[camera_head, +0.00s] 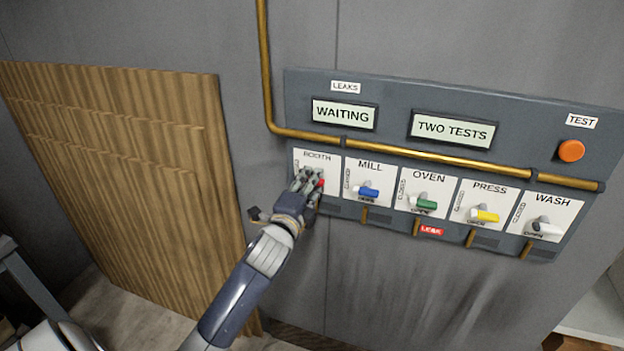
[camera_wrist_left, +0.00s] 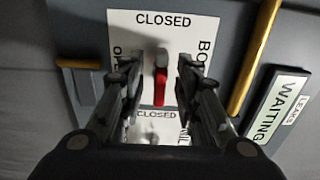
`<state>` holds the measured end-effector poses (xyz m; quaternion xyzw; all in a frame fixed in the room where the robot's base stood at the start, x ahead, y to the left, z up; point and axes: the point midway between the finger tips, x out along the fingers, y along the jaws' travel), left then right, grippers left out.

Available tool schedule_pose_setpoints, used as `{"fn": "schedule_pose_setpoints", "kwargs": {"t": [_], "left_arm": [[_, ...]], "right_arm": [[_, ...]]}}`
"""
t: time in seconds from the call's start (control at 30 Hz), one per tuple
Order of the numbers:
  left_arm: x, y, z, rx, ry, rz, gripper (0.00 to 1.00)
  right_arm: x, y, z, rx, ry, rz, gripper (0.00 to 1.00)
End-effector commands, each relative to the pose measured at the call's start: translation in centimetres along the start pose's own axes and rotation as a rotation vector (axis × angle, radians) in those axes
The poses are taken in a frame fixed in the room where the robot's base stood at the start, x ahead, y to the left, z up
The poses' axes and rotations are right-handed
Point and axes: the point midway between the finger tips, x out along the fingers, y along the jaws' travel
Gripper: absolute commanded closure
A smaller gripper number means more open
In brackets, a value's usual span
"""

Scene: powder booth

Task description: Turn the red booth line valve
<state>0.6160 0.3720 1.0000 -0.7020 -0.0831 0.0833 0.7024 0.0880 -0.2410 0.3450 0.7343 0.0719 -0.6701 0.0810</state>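The red booth line valve (camera_wrist_left: 160,83) is a small lever on a white plate marked BOOTH. In the left wrist view it stands between the two fingers of my left gripper (camera_wrist_left: 158,82), with a gap on each side. In the head view my left gripper (camera_head: 309,182) is at the BOOTH plate (camera_head: 318,156), the leftmost one, and covers most of it. Only a bit of the red lever (camera_head: 320,183) shows there. The gripper is open around the lever. My right gripper is not in view.
To the right stand the blue MILL (camera_head: 368,192), green OVEN (camera_head: 426,204), yellow PRESS (camera_head: 487,215) and white WASH (camera_head: 545,228) valves. A brass pipe (camera_head: 420,155) crosses above them. Displays read WAITING (camera_head: 343,114) and TWO TESTS (camera_head: 452,130). An orange button (camera_head: 571,151) sits at right. A LEAK tag (camera_head: 431,231) is under OVEN.

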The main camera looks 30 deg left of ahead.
Motion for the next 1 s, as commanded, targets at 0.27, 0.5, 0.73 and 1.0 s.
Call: {"fn": "schedule_pose_setpoints", "kwargs": {"t": [0.27,0.5,0.73,1.0], "left_arm": [[1.2,0.0,0.0,0.000,0.000,0.001,0.70],[1.2,0.0,0.0,0.000,0.000,0.001,0.79],[1.2,0.0,0.0,0.000,0.000,0.001,1.00],[1.2,0.0,0.0,-0.033,0.000,0.002,1.00]], "right_arm": [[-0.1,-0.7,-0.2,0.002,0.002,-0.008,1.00],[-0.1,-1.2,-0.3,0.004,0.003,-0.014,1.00],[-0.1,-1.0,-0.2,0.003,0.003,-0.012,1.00],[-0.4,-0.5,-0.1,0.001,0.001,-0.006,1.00]]}}
